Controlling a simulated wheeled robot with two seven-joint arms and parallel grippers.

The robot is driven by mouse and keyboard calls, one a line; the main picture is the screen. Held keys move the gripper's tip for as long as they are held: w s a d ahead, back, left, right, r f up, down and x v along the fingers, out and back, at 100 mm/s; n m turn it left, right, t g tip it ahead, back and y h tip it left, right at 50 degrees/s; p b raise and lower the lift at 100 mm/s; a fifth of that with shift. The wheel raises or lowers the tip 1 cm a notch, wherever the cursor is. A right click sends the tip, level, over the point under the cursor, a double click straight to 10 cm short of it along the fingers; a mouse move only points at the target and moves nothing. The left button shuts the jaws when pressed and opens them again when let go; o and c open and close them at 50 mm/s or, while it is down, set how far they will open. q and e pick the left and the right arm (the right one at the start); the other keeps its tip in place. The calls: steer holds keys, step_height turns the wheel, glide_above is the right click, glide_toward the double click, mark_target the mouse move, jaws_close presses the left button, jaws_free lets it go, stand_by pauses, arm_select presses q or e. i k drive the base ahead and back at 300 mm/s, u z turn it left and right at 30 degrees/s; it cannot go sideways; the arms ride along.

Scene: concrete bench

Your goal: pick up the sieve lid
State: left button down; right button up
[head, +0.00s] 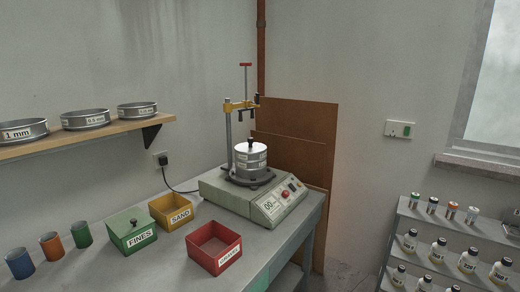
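The sieve lid (250,147) is a shiny silver disc with a small black knob on top. It sits on the stack of sieves (251,162) on the shaker machine (254,195), towards the back right of the bench. A yellow clamp bar (241,105) on a post stands over the stack, apart from the lid. Neither of my grippers shows in the head view.
A green lidded FINES box (130,232), a yellow SAND box (171,211) and a red open box (214,248) stand before the machine. Several coloured cups (51,246) are at left. A wooden shelf (90,135) with sieves overhangs the bench's left. A bottle rack (440,232) stands at right.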

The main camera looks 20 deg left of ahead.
mark_target(249, 147)
steer(key=z, duration=0.55)
steer(key=i, duration=0.7)
steer(key=z, duration=0.5)
steer(key=i, duration=0.85)
steer(key=u, duration=0.15)
